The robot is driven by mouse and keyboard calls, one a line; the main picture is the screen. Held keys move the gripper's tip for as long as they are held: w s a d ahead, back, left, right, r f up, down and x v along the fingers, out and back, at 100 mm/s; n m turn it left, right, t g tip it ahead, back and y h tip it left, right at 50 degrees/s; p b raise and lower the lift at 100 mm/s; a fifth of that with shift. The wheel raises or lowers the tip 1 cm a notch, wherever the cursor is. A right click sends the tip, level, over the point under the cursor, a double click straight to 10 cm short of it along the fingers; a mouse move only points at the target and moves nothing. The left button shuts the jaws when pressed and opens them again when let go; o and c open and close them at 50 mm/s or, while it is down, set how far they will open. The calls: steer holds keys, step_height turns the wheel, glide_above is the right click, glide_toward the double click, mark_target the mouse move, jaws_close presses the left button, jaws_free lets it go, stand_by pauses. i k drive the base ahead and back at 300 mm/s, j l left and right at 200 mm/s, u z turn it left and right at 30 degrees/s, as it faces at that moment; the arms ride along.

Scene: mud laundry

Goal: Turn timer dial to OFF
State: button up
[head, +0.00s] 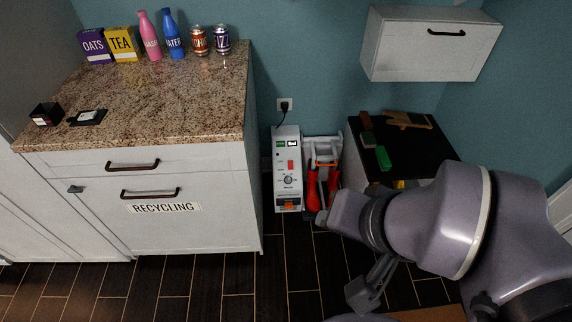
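The timer dial (288,180) is a small round knob on the front of a white upright unit (286,150). The unit stands on the floor against the wall, right of the counter. A red switch (291,165) and a small green-and-white display (287,143) sit above the dial. The dial's pointer and markings are too small to read. My gripper (326,212) is at the end of my grey arm, right of the unit and slightly lower in the picture than the dial. It appears apart from the dial. Its fingers are too unclear to tell whether they are open.
A dark-topped cabinet (411,148) holds a green block and brushes. The granite counter (150,100) and its recycling drawer (185,200) are left. Dark floor (272,270) lies clear in front.

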mark_target(288, 180)
steer(key=i+l, duration=0.1)
steer(key=i, duration=0.55)
steer(key=i+l, duration=0.1)
steer(key=i, duration=0.55)
steer(key=i+l, duration=0.1)
steer(key=i, duration=0.55)
steer(key=j+u, duration=0.05)
